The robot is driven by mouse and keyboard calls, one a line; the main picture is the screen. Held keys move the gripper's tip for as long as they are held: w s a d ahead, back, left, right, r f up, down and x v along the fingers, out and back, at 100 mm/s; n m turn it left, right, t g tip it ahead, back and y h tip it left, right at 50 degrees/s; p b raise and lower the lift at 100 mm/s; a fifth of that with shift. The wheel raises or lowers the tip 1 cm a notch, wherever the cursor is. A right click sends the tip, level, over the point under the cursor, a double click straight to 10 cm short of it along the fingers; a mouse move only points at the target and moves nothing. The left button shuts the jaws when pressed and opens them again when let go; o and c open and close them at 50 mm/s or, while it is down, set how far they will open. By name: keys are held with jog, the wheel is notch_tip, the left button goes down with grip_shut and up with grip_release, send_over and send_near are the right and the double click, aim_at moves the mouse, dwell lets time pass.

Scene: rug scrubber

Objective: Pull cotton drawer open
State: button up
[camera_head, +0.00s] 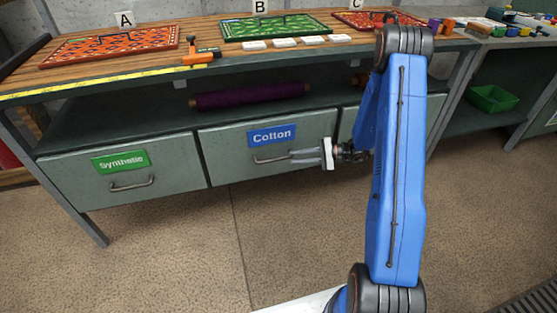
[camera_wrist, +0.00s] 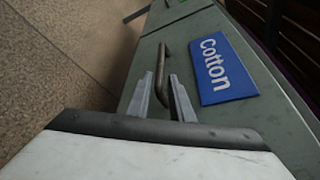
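The cotton drawer (camera_head: 225,165) is grey-green with a blue "Cotton" label (camera_head: 271,136). It looks closed, flush with the synthetic drawer beside it. Its bar handle (camera_head: 268,160) sits below the label. It also shows in the wrist view (camera_wrist: 160,72), where the handle runs up the picture to the left of the label (camera_wrist: 221,69). My gripper (camera_head: 292,156) reaches in from the right at the handle. In the wrist view its two fingers (camera_wrist: 161,96) are apart, with the near end of the handle at or between their tips. Contact cannot be told.
The synthetic drawer (camera_head: 125,172) is at the left, closed. A third drawer is partly hidden behind my arm. A purple roll (camera_head: 250,96) lies on the shelf above. Rugs, an orange tool (camera_head: 201,57) and white blocks are on the bench top. The floor (camera_head: 180,250) in front is clear.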

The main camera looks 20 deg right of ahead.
aim_at(284, 159)
jog(key=x, duration=0.8)
jog(key=shift+w+a+f, duration=0.1)
jog(key=shift+a, duration=0.05)
grip_shut()
